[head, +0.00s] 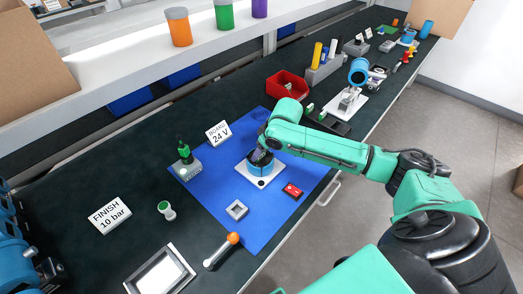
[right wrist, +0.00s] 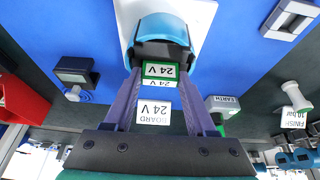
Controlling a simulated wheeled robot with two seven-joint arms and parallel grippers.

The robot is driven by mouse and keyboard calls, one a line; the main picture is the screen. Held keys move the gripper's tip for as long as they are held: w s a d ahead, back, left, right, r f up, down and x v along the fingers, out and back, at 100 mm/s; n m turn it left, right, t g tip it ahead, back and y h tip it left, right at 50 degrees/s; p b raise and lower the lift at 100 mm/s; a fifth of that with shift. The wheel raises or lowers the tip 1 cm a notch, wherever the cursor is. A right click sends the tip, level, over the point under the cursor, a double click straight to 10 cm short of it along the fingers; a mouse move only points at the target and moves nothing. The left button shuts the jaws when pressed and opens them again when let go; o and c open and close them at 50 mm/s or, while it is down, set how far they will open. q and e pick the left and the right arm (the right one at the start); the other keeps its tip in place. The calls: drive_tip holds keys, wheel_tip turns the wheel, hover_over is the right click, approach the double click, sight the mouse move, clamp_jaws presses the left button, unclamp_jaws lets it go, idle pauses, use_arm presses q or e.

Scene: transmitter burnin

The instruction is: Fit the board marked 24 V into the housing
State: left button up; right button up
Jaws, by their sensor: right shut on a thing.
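The housing (head: 260,168) is a blue round body on a white plate on the blue mat. It also shows in the right wrist view (right wrist: 165,30), with a dark opening facing my gripper. My right gripper (head: 262,153) reaches down at it from the right. In the right wrist view its purple fingers (right wrist: 160,80) are shut on the board (right wrist: 160,70), which is green-edged with white 24 V labels. The board is at the housing's dark opening; how deep it sits I cannot tell. A sign BOARD 24 V (head: 218,133) stands behind the mat. My left gripper is not in view.
A red bin (head: 287,87) stands behind my right arm. A shelf runs along the back.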

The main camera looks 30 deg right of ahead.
drive_tip(key=o, duration=1.3)
drive_tip(key=shift+o, duration=0.2)
drive_tip(key=shift+r, duration=0.1)
drive_tip(key=v, duration=1.2)
